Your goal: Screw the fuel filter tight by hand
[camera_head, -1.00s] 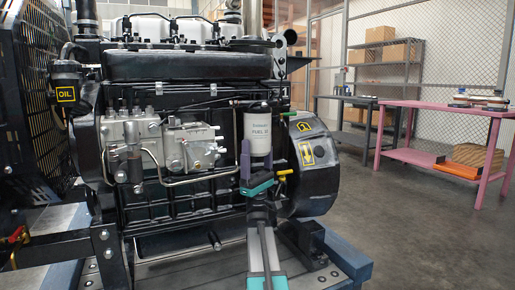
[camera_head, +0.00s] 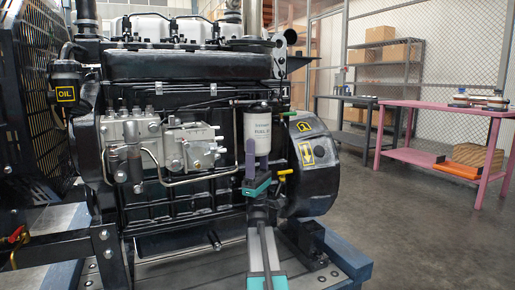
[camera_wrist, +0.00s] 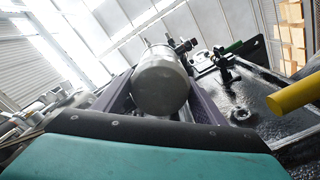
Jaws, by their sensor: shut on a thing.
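The white fuel filter (camera_head: 257,130), with dark lettering on its side, hangs upright beneath its mount on the right part of the engine (camera_head: 190,195). My gripper (camera_head: 255,160) comes from below and is shut on the lower part of the filter. One purple-grey finger shows in front of the filter; the other is mostly hidden. In the wrist view, the filter's rounded bottom (camera_wrist: 160,88) sits between the two fingers (camera_wrist: 160,98). The filter's upper joint is too small to judge for tightness.
A yellow-handled valve (camera_head: 284,174) stands just right of my gripper; its yellow handle (camera_wrist: 296,92) is close in the wrist view. Metal fuel pipes (camera_head: 195,180) run to the left. The flywheel housing (camera_head: 318,165) is at the right. Open floor lies beyond it.

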